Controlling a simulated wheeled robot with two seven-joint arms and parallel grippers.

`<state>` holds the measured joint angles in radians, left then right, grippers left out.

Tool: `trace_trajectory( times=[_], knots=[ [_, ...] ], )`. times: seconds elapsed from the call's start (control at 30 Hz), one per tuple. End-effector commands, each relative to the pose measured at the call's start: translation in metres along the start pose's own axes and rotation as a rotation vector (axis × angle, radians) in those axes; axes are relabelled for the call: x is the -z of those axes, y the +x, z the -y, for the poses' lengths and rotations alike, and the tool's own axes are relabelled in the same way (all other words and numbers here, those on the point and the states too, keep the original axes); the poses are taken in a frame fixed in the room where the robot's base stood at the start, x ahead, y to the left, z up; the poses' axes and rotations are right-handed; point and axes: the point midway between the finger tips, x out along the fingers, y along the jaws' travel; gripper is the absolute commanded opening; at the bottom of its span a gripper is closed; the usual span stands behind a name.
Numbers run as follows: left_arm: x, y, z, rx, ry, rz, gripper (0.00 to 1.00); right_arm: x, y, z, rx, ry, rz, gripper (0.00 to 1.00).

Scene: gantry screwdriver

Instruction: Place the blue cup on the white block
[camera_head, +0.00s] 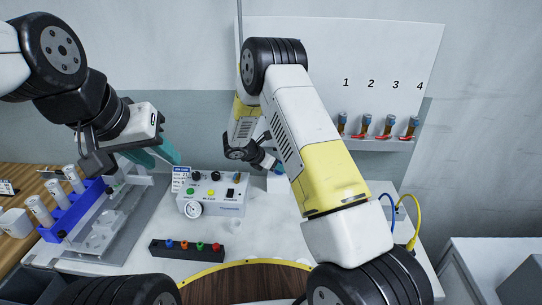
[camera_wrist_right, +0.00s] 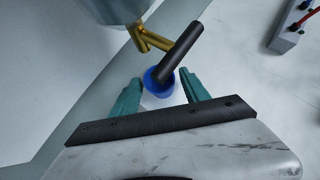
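The blue cup (camera_wrist_right: 157,84) shows in the right wrist view, between and beyond the teal fingers of my right gripper (camera_wrist_right: 160,77). Those fingers are apart, with a visible gap on each side of the cup. A pale, whitish block (camera_wrist_right: 164,102) shows just below the cup in that view; whether the cup rests on it I cannot tell. My left gripper (camera_head: 164,160) is open and empty above the left side of the bench.
A dark rod on a brass fitting (camera_wrist_right: 180,55) stands close to the cup. The control box (camera_head: 212,194), a dark button strip (camera_head: 187,249) and a blue tube rack (camera_head: 75,213) stand on the left. Numbered screwdrivers (camera_head: 387,127) hang on the back panel.

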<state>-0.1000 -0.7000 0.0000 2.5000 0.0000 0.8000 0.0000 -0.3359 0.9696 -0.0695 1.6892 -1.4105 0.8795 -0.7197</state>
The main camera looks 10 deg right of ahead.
Motion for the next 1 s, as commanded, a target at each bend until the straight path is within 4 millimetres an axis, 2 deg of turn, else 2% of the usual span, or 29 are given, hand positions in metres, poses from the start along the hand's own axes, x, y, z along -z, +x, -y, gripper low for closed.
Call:
trace_trajectory(
  times=[0.33,0.43,0.57,0.8,1.0],
  knots=[
    [0.000,0.000,0.000,0.000,0.000,0.000,0.36,-0.002,-0.001,0.000,0.000,0.001,0.000,0.58],
    [0.000,0.000,0.000,0.000,0.000,0.000,0.36,-0.003,-0.009,-0.001,-0.002,0.001,0.001,0.58],
    [0.000,0.000,0.000,0.000,0.000,0.000,0.36,-0.003,-0.032,-0.001,-0.004,0.000,0.000,0.58],
    [0.000,0.000,0.000,0.000,0.000,0.000,0.36,-0.002,-0.084,-0.001,-0.004,0.000,0.000,0.58],
    [0.000,0.000,0.000,0.000,0.000,0.000,0.36,-0.002,-0.113,0.000,-0.001,0.001,0.001,0.58]
  ],
)
